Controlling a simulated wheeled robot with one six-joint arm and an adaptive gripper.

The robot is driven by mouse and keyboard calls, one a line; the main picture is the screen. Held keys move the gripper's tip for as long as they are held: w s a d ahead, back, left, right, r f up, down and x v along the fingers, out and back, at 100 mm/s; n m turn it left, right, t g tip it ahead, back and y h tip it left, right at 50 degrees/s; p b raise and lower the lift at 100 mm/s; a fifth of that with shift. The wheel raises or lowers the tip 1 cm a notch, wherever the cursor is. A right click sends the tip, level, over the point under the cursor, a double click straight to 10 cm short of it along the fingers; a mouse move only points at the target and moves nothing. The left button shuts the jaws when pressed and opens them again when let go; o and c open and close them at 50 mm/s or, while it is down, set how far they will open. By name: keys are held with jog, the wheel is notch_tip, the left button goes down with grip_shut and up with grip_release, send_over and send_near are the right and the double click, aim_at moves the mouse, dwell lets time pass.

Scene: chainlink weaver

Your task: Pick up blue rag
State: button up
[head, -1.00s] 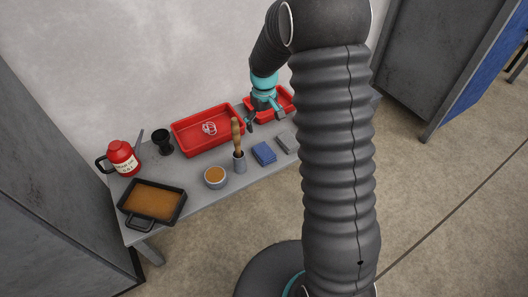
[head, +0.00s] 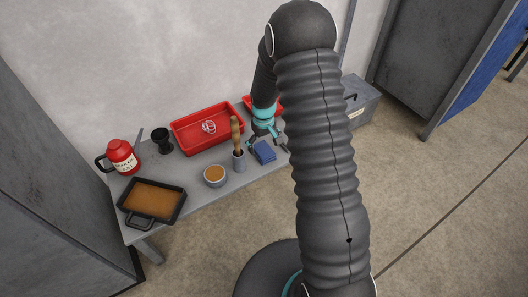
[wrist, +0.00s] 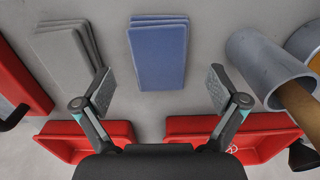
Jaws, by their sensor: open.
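The blue rag (head: 264,152) is a folded stack lying on the grey bench, right of a grey cup with a wooden-handled brush. In the wrist view the blue rag (wrist: 158,55) lies ahead of my gripper, centred between the line of its two fingers. My gripper (head: 266,144) is open and empty, and in the head view it hangs over the back side of the rag. In the wrist view my gripper (wrist: 161,88) has its fingers spread wider than the rag, with no visible contact.
A grey folded rag (wrist: 68,52) lies left of the blue one in the wrist view. The grey cup (wrist: 262,62) with the brush is to the right. Red trays (head: 207,130) stand behind. A bowl (head: 215,175) and black pan (head: 152,203) sit further left on the bench (head: 195,200).

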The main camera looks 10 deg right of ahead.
jog(key=shift+f, duration=1.2)
jog(key=c, duration=1.3)
jog(key=shift+c, duration=0.2)
jog(key=shift+r, duration=0.1)
notch_tip(320, 180, up, 4)
jog(key=shift+r, duration=0.1)
jog(key=s+d+r, duration=0.6)
jog(key=s+d, duration=0.1)
jog(key=s, duration=0.1)
jog(key=shift+s+d+r, duration=0.35)
jog(key=shift+s, duration=0.05)
